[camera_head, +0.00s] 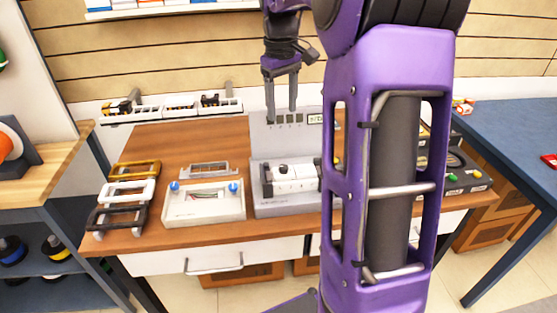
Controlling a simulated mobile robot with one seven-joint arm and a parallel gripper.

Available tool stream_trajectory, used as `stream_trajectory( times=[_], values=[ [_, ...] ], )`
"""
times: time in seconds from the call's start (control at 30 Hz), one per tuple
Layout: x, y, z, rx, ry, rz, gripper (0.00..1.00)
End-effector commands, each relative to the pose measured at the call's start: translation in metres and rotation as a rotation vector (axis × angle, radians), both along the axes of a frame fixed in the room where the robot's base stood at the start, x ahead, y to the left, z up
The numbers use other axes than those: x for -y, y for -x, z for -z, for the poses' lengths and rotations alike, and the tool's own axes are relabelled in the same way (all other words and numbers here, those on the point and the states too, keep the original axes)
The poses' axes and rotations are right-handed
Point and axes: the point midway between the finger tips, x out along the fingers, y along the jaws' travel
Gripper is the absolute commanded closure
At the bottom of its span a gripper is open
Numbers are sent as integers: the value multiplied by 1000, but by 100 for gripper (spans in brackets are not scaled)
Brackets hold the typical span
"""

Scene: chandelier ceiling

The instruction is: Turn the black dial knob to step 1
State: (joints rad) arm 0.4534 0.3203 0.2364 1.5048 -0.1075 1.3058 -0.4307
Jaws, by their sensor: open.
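My gripper (282,114) points down, its two fingers apart and nothing visible between them. It is in front of the upright grey panel of a machine (262,142) and above the machine's base. A white block (295,183) with small dark parts sits on that base. A small black part (284,169) on top of the block may be the dial knob, but it is too small to tell. No step marks can be read. My purple arm hides the right side of the machine and part of the table.
The wooden table (150,145) holds several handles (128,192) at left and a white tray with blue knobs (204,204). A rail with small black items (170,108) stands at the back. At right are a device with coloured buttons (465,178) and a blue table (515,140).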

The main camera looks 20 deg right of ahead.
Motion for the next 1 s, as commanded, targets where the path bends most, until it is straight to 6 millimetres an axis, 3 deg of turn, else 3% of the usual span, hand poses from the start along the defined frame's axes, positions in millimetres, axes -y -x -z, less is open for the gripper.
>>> stream_trajectory(
  times=[0.23,0.7,1.0],
  values=[
    [1,2,30,-11,0,-2,37],
    [4,1,132,-10,-2,-3,37],
    [6,0,169,-6,-1,-2,37]
  ],
)
